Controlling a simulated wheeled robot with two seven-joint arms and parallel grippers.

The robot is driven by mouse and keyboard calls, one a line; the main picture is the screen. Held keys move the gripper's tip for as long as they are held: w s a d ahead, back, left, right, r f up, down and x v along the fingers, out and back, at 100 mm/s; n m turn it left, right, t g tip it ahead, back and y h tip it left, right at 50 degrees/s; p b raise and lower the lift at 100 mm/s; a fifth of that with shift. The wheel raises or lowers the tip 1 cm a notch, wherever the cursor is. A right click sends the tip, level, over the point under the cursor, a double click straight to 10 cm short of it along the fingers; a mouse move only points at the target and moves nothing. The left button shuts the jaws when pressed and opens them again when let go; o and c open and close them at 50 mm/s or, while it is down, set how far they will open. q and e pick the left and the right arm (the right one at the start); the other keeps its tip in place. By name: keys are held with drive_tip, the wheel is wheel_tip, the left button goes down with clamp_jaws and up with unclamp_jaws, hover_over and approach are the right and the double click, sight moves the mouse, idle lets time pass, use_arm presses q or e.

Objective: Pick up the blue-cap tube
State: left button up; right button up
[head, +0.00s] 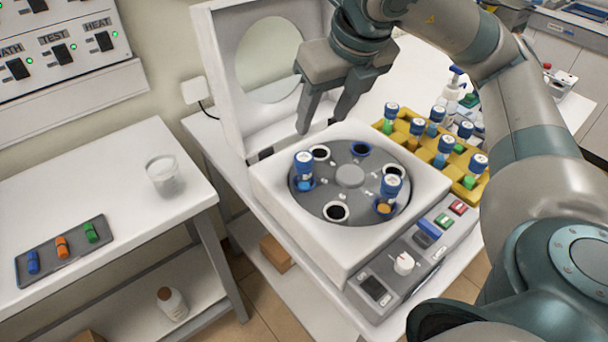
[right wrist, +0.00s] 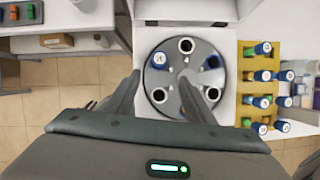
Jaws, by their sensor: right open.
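Several tubes have blue caps, and the task does not say which one is meant. In the head view, one blue-capped tube (head: 304,168) stands at the left of the round rotor (head: 350,177), and another with orange content (head: 388,192) stands at its front right. The left tube's cap also shows in the right wrist view (right wrist: 159,60). More blue-capped tubes (head: 445,150) stand in the yellow rack (head: 403,127). My right gripper (head: 323,124) is open and empty above the rotor's back left, its fingers pointing down. My left gripper is not in view.
The rotor sits in a white machine (head: 278,195) whose lid (head: 228,70) stands open behind the gripper. The front carries a control panel (head: 415,260). At left a table holds a cup (head: 163,175) and a grey tray (head: 62,252). A pump bottle (head: 451,95) stands behind the rack.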

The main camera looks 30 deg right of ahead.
approach(305, 158)
drive_tip(key=x, duration=0.3)
drive_tip(key=p+x, duration=0.1)
drive_tip(key=x, duration=0.2)
drive_tip(key=shift+w+f, duration=0.1)
drive_tip(key=shift+f, duration=0.1)
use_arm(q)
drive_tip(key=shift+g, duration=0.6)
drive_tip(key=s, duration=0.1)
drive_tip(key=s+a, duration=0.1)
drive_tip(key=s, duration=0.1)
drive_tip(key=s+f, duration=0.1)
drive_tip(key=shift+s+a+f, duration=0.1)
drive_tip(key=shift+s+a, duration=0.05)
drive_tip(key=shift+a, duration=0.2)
